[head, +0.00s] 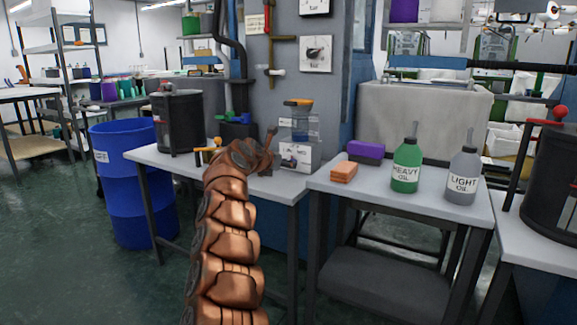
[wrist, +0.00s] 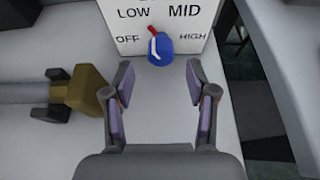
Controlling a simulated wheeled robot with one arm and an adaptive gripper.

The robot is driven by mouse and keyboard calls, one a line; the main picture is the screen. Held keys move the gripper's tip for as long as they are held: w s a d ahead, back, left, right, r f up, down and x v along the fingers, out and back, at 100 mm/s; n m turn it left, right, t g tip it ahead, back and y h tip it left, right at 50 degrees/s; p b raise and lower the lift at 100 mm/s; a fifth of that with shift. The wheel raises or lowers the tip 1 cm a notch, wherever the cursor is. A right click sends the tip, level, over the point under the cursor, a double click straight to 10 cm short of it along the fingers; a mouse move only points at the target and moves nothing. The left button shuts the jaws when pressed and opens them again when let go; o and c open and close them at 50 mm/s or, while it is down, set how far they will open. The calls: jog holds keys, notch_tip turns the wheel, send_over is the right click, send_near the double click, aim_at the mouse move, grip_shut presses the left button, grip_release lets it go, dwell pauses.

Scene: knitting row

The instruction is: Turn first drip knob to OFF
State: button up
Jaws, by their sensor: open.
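In the wrist view a blue drip knob (wrist: 160,49) sits on a white panel (wrist: 192,18) lettered OFF, LOW, MID and HIGH. Its red-tipped pointer with a white line tilts up and slightly left, between LOW and MID. My gripper (wrist: 158,82) is open and empty, its two fingers apart on either side below the knob, not touching it. In the head view the copper arm reaches the left table beside a white box (head: 296,157) with a clear, orange-lidded container (head: 298,118) above it. The knob cannot be made out there.
A brown-and-grey fitting (wrist: 80,92) lies left of my gripper. On the right table (head: 330,184) stand orange and purple blocks, a green HEAVY OIL bottle (head: 406,170) and a grey LIGHT OIL bottle (head: 462,178). A blue barrel (head: 130,205) stands left of the arm.

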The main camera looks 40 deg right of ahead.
jog(key=shift+x, duration=1.25)
jog(key=shift+w+d+f, duration=0.15)
jog(key=shift+d+f, duration=0.15)
jog(key=shift+d, duration=0.3)
grip_shut()
jog(key=shift+r+p, duration=0.15)
jog(key=shift+p, duration=0.15)
